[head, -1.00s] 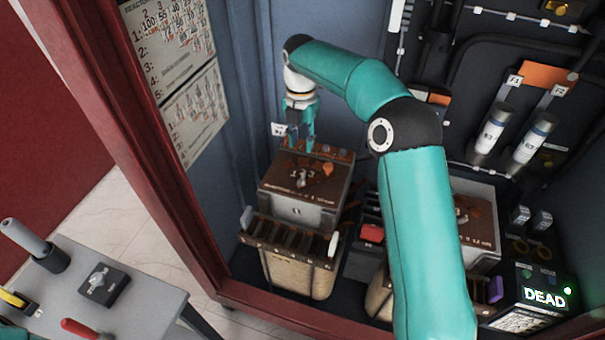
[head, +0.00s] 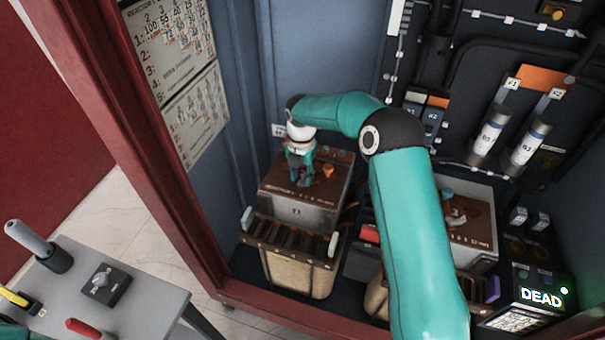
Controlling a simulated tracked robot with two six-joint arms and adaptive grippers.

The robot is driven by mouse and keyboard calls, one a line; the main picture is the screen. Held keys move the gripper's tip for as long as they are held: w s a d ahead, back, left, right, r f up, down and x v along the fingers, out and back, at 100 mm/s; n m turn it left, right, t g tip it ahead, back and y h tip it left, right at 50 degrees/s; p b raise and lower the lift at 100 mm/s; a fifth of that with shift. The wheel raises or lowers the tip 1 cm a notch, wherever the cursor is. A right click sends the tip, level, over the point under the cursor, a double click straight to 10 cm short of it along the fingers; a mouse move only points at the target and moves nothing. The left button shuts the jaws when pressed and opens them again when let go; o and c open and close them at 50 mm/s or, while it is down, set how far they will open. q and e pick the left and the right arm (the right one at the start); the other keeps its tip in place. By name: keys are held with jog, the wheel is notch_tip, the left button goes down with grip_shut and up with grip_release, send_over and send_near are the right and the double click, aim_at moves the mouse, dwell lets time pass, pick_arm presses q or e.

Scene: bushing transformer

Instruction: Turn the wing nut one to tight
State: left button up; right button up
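The left transformer (head: 305,210) has a brown top plate with markings. A small orange knob-like piece (head: 328,171) stands on this plate; I cannot tell whether it is the wing nut. My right gripper (head: 300,184) points down at the left part of the plate, just left of the orange piece. My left gripper is out of view.
A second transformer (head: 466,228) stands to the right, partly behind my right arm. The cabinet's red frame (head: 150,165) runs along the left. A black box (head: 535,300) reads DEAD. A grey side table (head: 130,305) at lower left holds a dial box (head: 102,285) and tools.

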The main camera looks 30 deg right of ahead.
grip_shut()
jog(key=shift+m, duration=0.4)
jog(key=m+b, duration=0.1)
jog(key=m, duration=0.1)
jog(key=shift+f+m, duration=0.1)
jog(key=shift+m, duration=0.2)
jog(key=m+b, duration=0.1)
jog(key=m, duration=0.3)
jog(key=shift+a+m+b, duration=0.1)
jog(key=shift+m+b, duration=0.2)
jog(key=shift+b, duration=0.1)
jog(key=m+b, duration=0.1)
jog(key=m, duration=0.3)
jog(key=shift+m, duration=0.3)
jog(key=shift+m+b, duration=0.3)
jog(key=shift+m, duration=1.8)
